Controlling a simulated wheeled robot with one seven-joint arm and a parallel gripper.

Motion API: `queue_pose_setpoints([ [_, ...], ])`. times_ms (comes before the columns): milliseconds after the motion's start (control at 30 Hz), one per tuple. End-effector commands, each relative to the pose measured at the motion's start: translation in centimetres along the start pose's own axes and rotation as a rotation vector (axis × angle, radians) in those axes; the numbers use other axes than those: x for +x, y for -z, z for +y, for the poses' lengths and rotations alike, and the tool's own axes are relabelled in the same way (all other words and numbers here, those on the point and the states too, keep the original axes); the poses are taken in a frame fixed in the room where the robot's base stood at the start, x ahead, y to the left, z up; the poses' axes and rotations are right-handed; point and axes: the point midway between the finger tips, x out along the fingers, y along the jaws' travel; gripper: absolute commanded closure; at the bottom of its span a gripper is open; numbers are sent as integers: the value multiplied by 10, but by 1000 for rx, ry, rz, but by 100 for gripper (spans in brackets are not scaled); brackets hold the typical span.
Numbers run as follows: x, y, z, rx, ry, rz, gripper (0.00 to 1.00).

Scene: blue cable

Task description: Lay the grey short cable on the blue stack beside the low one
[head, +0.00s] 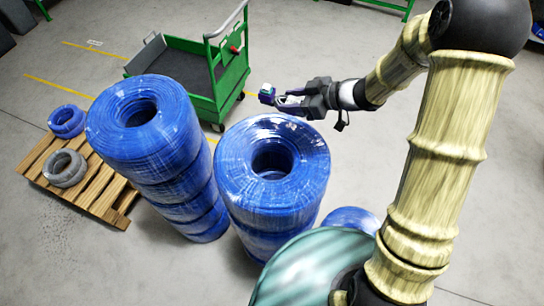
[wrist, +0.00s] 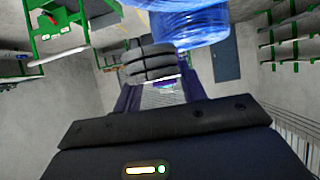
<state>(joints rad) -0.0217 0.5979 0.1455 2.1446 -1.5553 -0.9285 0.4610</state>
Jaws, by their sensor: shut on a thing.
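A grey coil of cable (head: 64,168) lies flat on the wooden pallet at the left. A tall blue stack (head: 160,150) of coils stands left of centre. Another blue stack (head: 272,180) stands to its right, with an open hole in its top coil. A low blue coil (head: 350,219) shows partly behind my arm. My gripper (head: 276,96) is in the air beyond the right-hand stack, well away from the grey coil. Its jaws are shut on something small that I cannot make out. In the wrist view, a dark ribbed piece (wrist: 150,62) is at the fingertips.
A blue coil (head: 66,121) also lies on the pallet (head: 108,198). A green-framed cart (head: 185,62) stands behind the stacks, close to my gripper. A rounded teal shape (head: 312,270) fills the lower front.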

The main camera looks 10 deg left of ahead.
Motion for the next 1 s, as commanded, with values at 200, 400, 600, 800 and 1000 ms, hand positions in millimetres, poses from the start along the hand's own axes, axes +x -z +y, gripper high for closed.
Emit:
queue_pose_setpoints([
  [200,2,-3,0,2,2,0,82],
  [400,17,-28,-2,5,6,-1,82],
  [600,29,-48,-2,-1,6,0,82],
  [800,30,-50,-1,-3,5,1,82],
  [1000,31,-54,-1,0,4,1,82],
])
